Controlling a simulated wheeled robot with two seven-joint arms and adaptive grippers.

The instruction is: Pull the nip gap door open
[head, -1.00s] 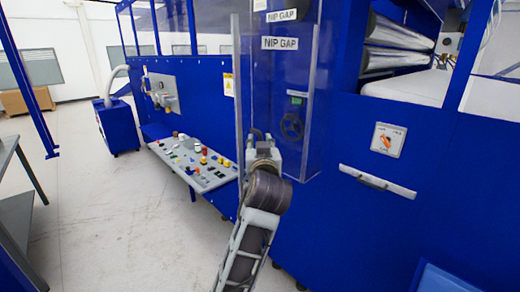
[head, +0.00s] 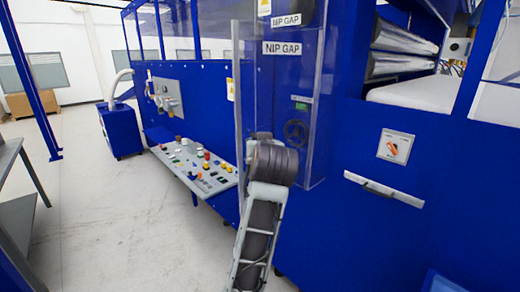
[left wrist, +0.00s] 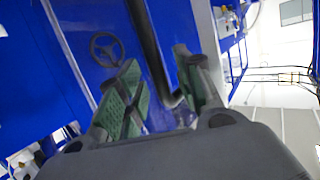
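The nip gap door (head: 275,85) is a tall clear panel under "NIP GAP" labels, with a grey vertical bar (head: 237,85) at its left side. It looks closed, but I cannot tell exactly. My left arm rises from the bottom of the head view, and its wrist hides the gripper there. In the left wrist view my left gripper (left wrist: 157,60) has its green-padded fingers apart. A dark handle bar (left wrist: 147,35) runs down between them and hooks at its lower end. I see a gap on each side of the bar. My right gripper is not in view.
A black handwheel (head: 295,132) sits behind the clear panel and also shows in the left wrist view (left wrist: 106,47). A control desk (head: 195,165) with several buttons juts out to the left. Open floor (head: 110,220) lies left of it, before a grey table (head: 15,205).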

